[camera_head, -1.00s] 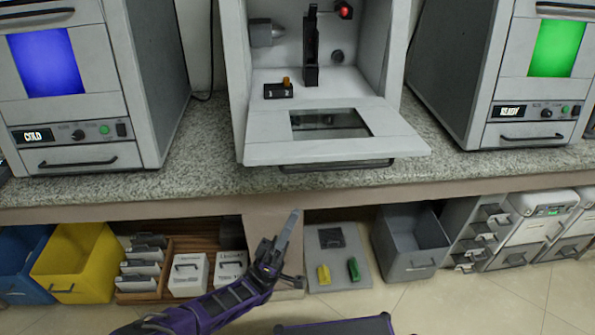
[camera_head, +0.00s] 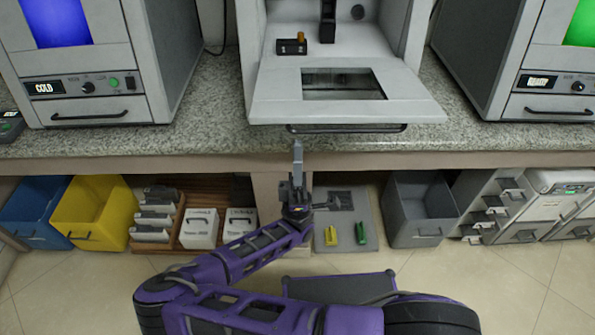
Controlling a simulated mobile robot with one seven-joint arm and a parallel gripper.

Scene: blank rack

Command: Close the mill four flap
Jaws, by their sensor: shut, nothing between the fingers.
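The middle mill's flap (camera_head: 270,99) is folded down open, lying nearly level out over the counter's front edge. It has a dark window (camera_head: 342,84) and a bar handle (camera_head: 345,128) along its front edge. The mill's interior (camera_head: 290,25) is exposed, with a small black block with an orange knob (camera_head: 291,45) on its floor. I cannot read a number on this mill. My gripper (camera_head: 297,146) is shut and empty, pointing up just below and in front of the flap, left of the handle's middle. I cannot tell whether it touches the flap.
Closed mills stand left, with a COLD display (camera_head: 45,88), and right, with a READY display (camera_head: 540,82). The granite counter (camera_head: 200,137) runs between them. Below are a yellow bin (camera_head: 92,212), a blue bin (camera_head: 30,210), a grey bin (camera_head: 424,212) and a grey tray (camera_head: 345,236).

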